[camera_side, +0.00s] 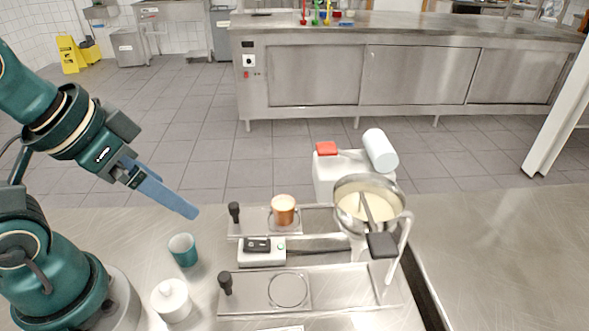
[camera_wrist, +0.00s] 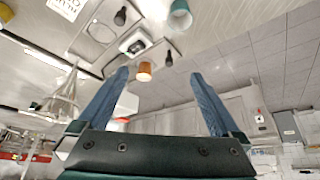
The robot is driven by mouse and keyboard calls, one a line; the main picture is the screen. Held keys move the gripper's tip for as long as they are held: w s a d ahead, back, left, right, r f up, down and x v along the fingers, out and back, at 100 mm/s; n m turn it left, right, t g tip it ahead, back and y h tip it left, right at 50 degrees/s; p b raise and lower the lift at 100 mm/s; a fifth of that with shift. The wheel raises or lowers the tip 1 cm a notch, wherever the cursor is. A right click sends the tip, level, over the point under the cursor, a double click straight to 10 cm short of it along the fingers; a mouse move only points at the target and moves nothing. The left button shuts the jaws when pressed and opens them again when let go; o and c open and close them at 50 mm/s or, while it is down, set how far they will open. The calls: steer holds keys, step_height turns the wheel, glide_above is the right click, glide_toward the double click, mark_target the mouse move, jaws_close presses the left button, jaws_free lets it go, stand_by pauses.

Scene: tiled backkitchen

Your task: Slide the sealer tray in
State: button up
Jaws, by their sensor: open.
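Two flat metal sliding trays with black knobs lie side by side in the side view. The back tray (camera_side: 250,222) holds a copper-orange cup (camera_side: 283,210) in its round opening, and its knob (camera_side: 234,212) is at its left end. The front tray (camera_side: 253,292) has an empty ring, with its knob (camera_side: 225,284) at the left. Which is the sealer tray I cannot tell. My gripper (camera_side: 192,212) is open and empty, with blue fingers, in the air left of the back knob. In the wrist view the orange cup (camera_wrist: 144,72) shows between the fingers (camera_wrist: 159,76).
A metal hopper (camera_side: 350,187) of cream-coloured contents stands right of the trays. A white box (camera_side: 325,178) with a white roll (camera_side: 380,150) is behind. A small switch box (camera_side: 262,256) sits between the trays.

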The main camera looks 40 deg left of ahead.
steer(key=c, duration=0.7)
steer(key=shift+n, duration=0.5)
steer(key=n+g, duration=0.5)
steer(key=n, duration=1.2)
glide_above(233, 205)
steer(key=f, duration=0.5)
steer(key=shift+w+f, duration=0.2)
steer(key=shift+f, duration=0.1)
steer(key=shift+s+f+g, duration=0.15)
steer(key=shift+f+g, duration=0.15)
steer(key=shift+f, duration=2.8)
jaws_close()
